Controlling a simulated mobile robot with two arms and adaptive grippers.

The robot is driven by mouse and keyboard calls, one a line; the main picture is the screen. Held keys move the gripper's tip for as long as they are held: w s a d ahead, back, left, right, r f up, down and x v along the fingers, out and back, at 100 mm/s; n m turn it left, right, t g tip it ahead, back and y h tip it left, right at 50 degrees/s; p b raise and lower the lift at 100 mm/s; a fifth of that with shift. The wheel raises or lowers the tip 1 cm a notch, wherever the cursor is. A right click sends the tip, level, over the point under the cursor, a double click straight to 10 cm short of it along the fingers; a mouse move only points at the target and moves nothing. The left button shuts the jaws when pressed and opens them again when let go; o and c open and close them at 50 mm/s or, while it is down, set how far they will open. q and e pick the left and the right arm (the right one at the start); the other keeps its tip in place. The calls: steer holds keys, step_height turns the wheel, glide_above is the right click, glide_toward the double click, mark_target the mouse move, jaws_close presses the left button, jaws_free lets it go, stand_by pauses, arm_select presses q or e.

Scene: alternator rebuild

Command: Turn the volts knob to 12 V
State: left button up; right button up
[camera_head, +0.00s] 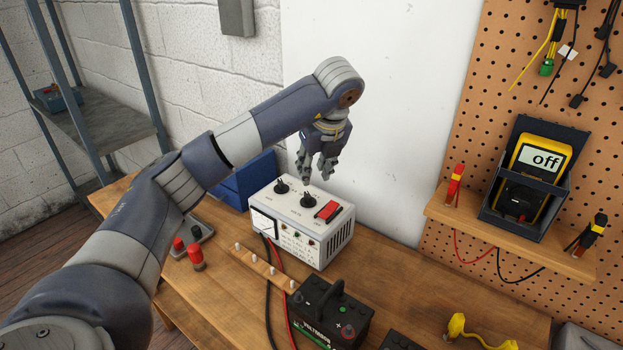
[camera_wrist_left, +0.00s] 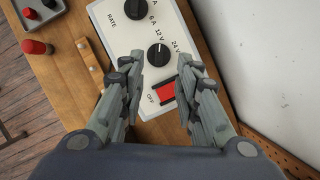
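The white charger box (camera_head: 303,222) stands on the workbench with two black knobs and a red switch (camera_head: 327,211) on top. The volts knob (camera_head: 308,200) is the one nearer the switch. In the left wrist view the volts knob (camera_wrist_left: 159,54) has 12 V and 24 V labels beside it; its small white mark seems to face the 12 V label, though this is too small to be sure. The rate knob (camera_wrist_left: 136,8) lies above it. The red switch (camera_wrist_left: 164,91) sits by the OFF label. My left gripper (camera_head: 315,175) is open and empty above the volts knob, apparently not touching it.
A black battery (camera_head: 330,315) and a wooden strip with pegs (camera_head: 262,268) are in front of the charger. Cables run down beside it. A blue box (camera_head: 240,185) is behind left.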

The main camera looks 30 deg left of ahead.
arm_select(q)
steer(key=shift+v, duration=1.3)
